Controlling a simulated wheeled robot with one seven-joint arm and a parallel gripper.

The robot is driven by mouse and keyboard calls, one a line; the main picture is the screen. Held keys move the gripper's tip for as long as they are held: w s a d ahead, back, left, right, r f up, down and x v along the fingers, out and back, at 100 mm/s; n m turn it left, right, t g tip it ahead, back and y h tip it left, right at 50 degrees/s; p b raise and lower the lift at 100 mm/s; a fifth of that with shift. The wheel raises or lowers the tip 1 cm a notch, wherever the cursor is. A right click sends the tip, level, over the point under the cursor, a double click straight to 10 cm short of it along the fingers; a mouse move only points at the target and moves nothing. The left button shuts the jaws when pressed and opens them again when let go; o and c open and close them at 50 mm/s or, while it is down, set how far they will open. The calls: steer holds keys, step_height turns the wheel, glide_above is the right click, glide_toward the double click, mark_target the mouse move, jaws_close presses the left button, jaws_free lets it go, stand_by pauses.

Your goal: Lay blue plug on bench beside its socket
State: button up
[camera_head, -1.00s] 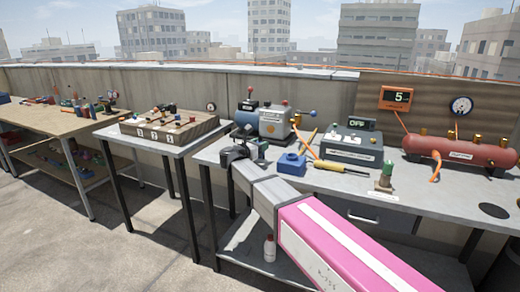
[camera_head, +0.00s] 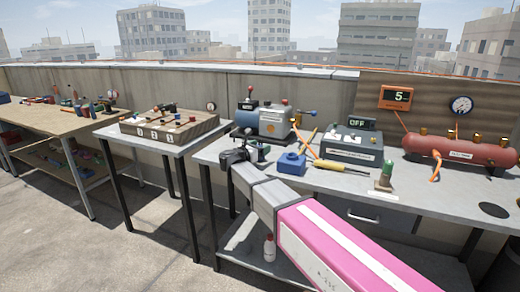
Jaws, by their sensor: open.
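A small blue block (camera_head: 290,163) with a raised round top sits on the grey bench (camera_head: 455,196), left of the grey control box. I cannot tell whether it is the blue plug, its socket, or both together. My gripper (camera_head: 237,155) is dark and open at the left end of this bench, left of the blue block and apart from it. My arm hides part of the bench's front edge. No separate blue plug shows clearly.
A yellow-handled tool (camera_head: 342,166) lies right of the blue block. Behind are a grey control box (camera_head: 351,148) marked OFF and a motor unit (camera_head: 273,122). A green-topped piece (camera_head: 386,175) and red tank (camera_head: 460,153) stand to the right. Bare bench lies at front right.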

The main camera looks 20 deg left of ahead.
steer(key=v, duration=1.1)
steer(key=shift+s, duration=0.4)
steer(key=shift+a, duration=0.15)
stand_by(1.3)
